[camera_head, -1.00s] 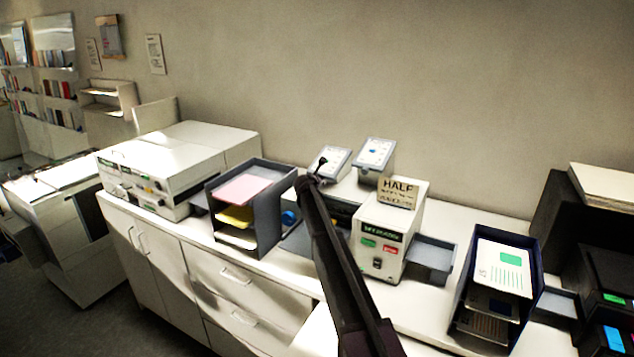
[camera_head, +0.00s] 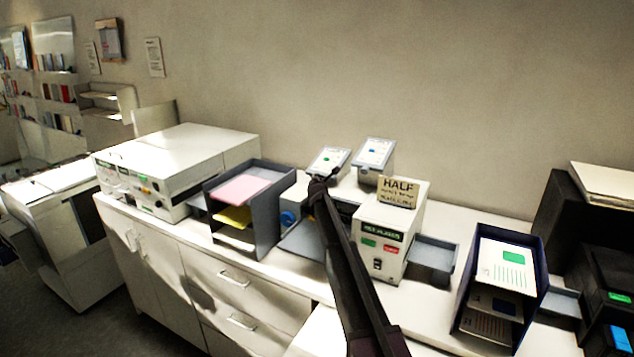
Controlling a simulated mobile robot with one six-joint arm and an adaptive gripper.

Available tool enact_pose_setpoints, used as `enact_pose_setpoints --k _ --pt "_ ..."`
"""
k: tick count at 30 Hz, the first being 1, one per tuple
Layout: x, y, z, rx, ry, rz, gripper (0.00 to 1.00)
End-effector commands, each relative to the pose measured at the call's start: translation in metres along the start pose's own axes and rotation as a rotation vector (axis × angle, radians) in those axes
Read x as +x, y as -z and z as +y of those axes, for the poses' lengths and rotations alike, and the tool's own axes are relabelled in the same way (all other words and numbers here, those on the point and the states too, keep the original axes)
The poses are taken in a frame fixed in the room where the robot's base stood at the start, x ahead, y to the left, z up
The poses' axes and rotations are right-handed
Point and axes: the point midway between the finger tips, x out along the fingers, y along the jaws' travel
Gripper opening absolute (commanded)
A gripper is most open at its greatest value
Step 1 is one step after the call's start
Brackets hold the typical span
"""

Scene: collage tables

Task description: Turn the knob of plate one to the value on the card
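A card reading "HALF" (camera_head: 398,191) stands on top of a white box-shaped device (camera_head: 372,257) with a dark display, a green and a red button and a switch. My gripper (camera_head: 322,180) is at the end of my dark arm, which reaches up from the bottom of the picture. It is small and dark here, and its finger opening cannot be made out. Behind it are two tilted panels, a left one (camera_head: 333,157) and a right one (camera_head: 375,151), each with a small blue mark. A blue round knob-like part (camera_head: 288,218) shows beside the tray stack. I cannot tell which is plate one.
A dark tray stack (camera_head: 262,222) with pink and yellow paper stands left of my arm. A large white machine (camera_head: 168,170) is farther left. A dark blue holder with papers (camera_head: 540,262) stands right.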

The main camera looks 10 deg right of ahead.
Motion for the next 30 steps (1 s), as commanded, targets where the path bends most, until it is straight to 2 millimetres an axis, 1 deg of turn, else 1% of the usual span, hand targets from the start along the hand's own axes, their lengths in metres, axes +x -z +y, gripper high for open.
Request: enact_pose_setpoints --k 5,6,8,9,23,30 --pt "0.0005 -0.0007 -0.0008 0.001 0.002 0.0 0.09" --pt "0.0005 -0.0007 -0.0007 0.001 0.003 0.0 0.62" --pt "0.0005 -0.0006 -0.0006 0.0 0.002 0.0 0.8" --pt "0.0005 -0.0006 -0.0005 0.0 0.002 0.0 0.91" --pt "0.0002 -0.0001 0.0004 -0.003 0.003 0.0 0.91" --pt "0.0003 -0.0005 0.0022 -0.045 0.038 0.0 0.91"
